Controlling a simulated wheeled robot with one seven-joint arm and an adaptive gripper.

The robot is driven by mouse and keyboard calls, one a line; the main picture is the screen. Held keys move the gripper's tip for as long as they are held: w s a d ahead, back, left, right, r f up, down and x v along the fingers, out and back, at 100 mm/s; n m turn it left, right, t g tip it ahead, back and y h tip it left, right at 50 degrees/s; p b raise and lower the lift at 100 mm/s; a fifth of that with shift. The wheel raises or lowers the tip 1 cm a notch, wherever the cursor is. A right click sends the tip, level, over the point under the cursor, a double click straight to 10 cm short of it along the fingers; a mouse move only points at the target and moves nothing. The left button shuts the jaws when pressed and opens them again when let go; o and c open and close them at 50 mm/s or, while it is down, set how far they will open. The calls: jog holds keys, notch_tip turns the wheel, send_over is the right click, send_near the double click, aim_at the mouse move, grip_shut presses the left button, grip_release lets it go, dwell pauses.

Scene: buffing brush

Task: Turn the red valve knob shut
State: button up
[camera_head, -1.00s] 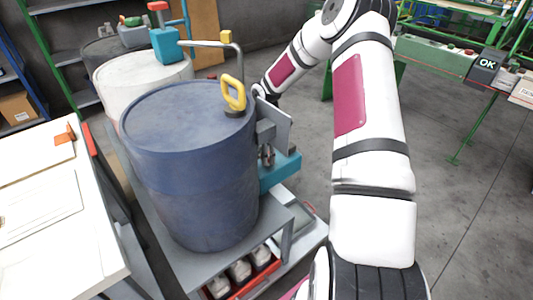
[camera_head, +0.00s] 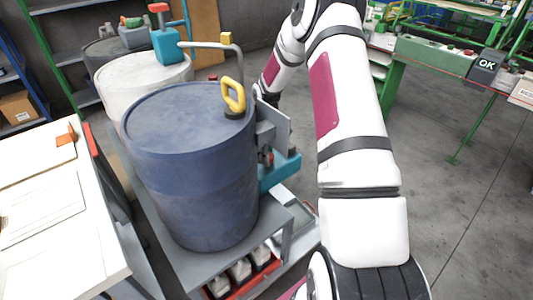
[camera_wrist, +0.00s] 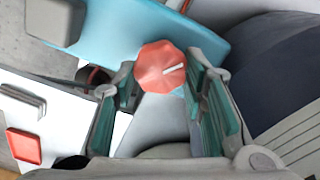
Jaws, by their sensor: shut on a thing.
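The red valve knob (camera_wrist: 160,67) is an octagonal disc with a white line on its face. In the wrist view it sits between the fingertips of my gripper (camera_wrist: 163,84). The teal-padded fingers are shut on it, one at each side. The white line runs nearly level, slanting slightly up to the right. The valve body below the knob is mostly hidden. In the head view my gripper is not clearly seen, and I cannot make out the knob for certain beside the teal part at the drum's right.
A blue drum (camera_head: 190,175) stands on a grey cart (camera_head: 270,222), with a yellow handle (camera_head: 233,97) on top. A teal tray (camera_head: 280,172) and grey plate (camera_head: 273,125) are close by the arm. A white bench (camera_head: 60,235) is at left. Open floor (camera_head: 470,215) lies at right.

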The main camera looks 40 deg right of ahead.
jog(key=m, duration=0.5)
jog(key=shift+d+m, duration=0.1)
jog(key=shift+m, duration=0.2)
jog(key=shift+m+b, duration=0.35)
jog(key=shift+m, duration=1.85)
jog(key=shift+d, duration=0.1)
jog(key=o, duration=1.2)
jog(key=shift+c, duration=0.2)
jog(key=shift+r, duration=0.1)
notch_tip(320, 180, up, 12)
